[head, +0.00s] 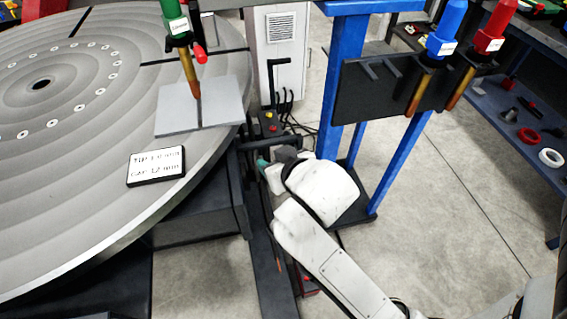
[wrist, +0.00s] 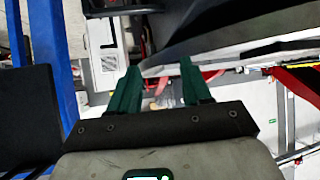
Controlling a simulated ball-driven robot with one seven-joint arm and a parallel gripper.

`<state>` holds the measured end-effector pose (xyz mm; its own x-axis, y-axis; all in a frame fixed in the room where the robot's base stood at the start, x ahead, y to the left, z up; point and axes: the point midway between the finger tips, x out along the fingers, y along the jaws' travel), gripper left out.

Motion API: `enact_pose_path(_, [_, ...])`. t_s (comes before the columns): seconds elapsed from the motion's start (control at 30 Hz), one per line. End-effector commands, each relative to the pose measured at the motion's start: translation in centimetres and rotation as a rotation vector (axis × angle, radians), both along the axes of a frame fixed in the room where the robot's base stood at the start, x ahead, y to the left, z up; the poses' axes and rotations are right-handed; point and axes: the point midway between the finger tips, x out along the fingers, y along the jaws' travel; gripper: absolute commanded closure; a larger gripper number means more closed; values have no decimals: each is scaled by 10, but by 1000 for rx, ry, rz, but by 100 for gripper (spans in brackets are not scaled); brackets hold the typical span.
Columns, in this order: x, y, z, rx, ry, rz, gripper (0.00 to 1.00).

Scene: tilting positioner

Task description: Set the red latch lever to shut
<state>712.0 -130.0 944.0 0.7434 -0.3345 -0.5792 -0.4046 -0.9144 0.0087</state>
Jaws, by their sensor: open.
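My gripper (wrist: 158,85) has two dark green fingers in the wrist view, spread apart with nothing between them. In the head view my gripper (head: 264,163) is by the right edge of the round table, its fingers mostly hidden by my wrist. I cannot identify the red latch lever for certain. A small red part (head: 199,53) sticks out beside the green torch (head: 176,22) above the table. A red part (head: 307,285) also shows low behind my arm. In the wrist view, a red bar (wrist: 297,84) lies right of the fingers, apart from them.
The large grey round table (head: 110,215) fills the left, with a flat plate (head: 225,104) and a white label block (head: 156,166) on it. A blue stand (head: 343,75) holds blue and red torches behind my arm. A shelf (head: 500,110) stands right.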

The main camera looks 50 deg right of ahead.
Motion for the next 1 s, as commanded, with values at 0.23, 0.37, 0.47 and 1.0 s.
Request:
enact_pose_path(0.23, [-3,0,-5,3,21,4,52])
enact_pose_path(0.37, [-3,0,-5,3,21,4,52])
enact_pose_path(0.47, [-3,1,-5,3,21,4,52])
enact_pose_path(1.0, [-57,14,-76,51,324,91,52])
